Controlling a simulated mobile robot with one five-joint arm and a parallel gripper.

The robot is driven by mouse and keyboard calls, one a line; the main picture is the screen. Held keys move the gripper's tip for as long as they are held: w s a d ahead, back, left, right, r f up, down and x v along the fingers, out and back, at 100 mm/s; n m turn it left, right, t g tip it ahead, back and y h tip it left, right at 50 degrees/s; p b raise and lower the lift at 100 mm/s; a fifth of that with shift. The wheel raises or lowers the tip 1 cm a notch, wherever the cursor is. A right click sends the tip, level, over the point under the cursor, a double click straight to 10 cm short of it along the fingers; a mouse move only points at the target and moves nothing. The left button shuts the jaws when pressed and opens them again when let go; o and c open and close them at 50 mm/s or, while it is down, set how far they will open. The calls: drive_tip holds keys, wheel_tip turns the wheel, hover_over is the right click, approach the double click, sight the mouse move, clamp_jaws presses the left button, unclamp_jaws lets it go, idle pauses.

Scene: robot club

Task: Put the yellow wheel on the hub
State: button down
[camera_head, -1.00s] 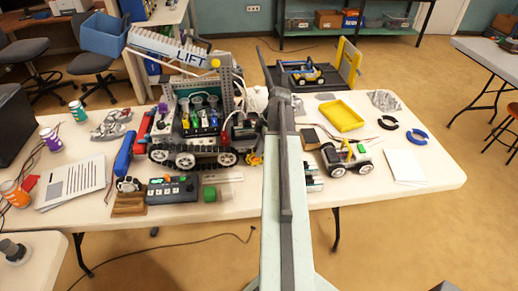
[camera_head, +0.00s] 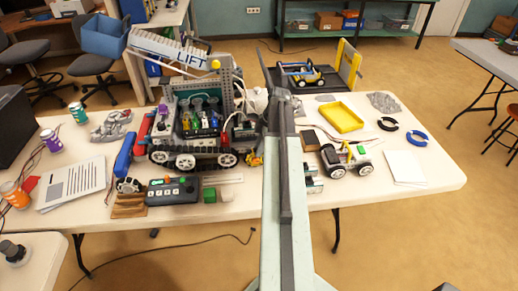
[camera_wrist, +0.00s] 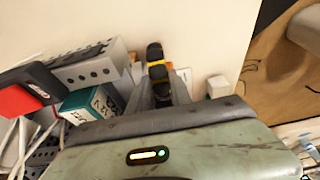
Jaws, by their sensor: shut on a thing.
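In the wrist view, a small black-and-yellow piece (camera_wrist: 157,62), which looks like the yellow wheel, sits at the tips of my gripper (camera_wrist: 160,80). The gripper is shut on it. My arm hides the gripper in the head view. A small toy car (camera_head: 347,160) with dark tyres and pale wheel centres stands on the table right of my arm. I cannot make out the hub in either view.
A yellow tray (camera_head: 342,118), a black ring (camera_head: 388,124), a blue ring (camera_head: 416,138) and white paper (camera_head: 404,168) lie on the right of the table. A control box (camera_head: 172,190) lies at the front left. In the wrist view, a teal-and-white box (camera_wrist: 88,103) is left of the fingers.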

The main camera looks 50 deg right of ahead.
drive_tip(key=shift+w+d+r, duration=0.2)
drive_tip(key=shift+w+d, duration=0.35)
drive_tip(key=shift+w, duration=0.2)
drive_tip(key=c, duration=1.1)
unclamp_jaws()
drive_tip(key=shift+r+p, duration=1.05)
drive_tip(key=shift+p, duration=0.05)
drive_tip(key=shift+w+d, duration=0.1)
drive_tip(key=shift+w, duration=0.1)
drive_tip(key=shift+p+v, duration=0.75)
drive_tip(key=shift+p, duration=0.05)
drive_tip(key=r+p, duration=0.3)
drive_tip(key=shift+s+a, duration=0.15)
drive_tip(key=shift+a, duration=0.15)
drive_tip(key=shift+a, duration=0.1)
